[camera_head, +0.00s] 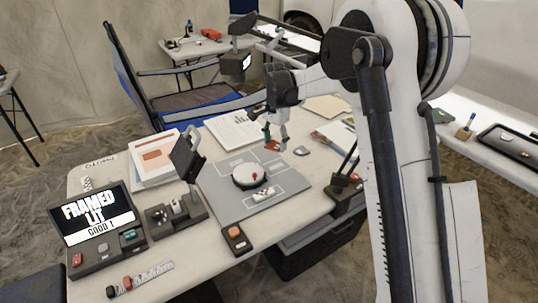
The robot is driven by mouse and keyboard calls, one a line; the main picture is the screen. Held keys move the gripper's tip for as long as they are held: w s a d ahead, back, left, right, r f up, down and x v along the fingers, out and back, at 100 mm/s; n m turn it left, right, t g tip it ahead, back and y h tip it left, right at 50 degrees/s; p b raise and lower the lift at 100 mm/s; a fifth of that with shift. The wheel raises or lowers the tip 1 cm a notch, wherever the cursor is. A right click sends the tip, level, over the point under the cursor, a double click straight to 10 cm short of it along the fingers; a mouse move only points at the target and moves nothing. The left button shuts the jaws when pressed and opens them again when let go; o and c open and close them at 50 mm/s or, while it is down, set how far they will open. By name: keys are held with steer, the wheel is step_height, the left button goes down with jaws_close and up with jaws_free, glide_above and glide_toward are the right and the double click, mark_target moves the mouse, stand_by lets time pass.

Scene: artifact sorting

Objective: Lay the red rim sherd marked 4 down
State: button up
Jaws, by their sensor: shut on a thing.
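My gripper (275,140) is above the far right part of the grey mat (216,192), pointing down. It is shut on a small red sherd (271,147), which shows at its fingertips. The mark on the sherd is too small to read, and I cannot tell whether the sherd touches the surface below. The mat has white outlined, lettered areas and a round white-topped stand (247,173) with a small red thing on it. A small scale bar (264,194) lies in front of the stand.
A grey piece (301,151) lies right of my gripper. A lamp-like head on a stand (187,155) rises left of the mat. A screen reading "FRAMED LIT GOOD 1" (92,212) stands at front left. A button box (236,239) is at the front edge. Papers (235,130) lie behind.

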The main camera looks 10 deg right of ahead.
steer(key=shift+w+a+f+m, duration=0.15)
steer(key=shift+w+a+m, duration=0.15)
steer(key=shift+w+a, duration=0.1)
steer(key=shift+w+f, duration=0.1)
steer(key=shift+w, duration=0.05)
steer(key=b, duration=0.1)
glide_above(294, 158)
step_height(294, 158, down, 7)
steer(key=shift+r, duration=0.1)
steer(key=shift+f+b, duration=0.45)
steer(key=shift+f, duration=1.55)
steer(key=shift+f, duration=0.15)
steer(key=o, duration=1.2)
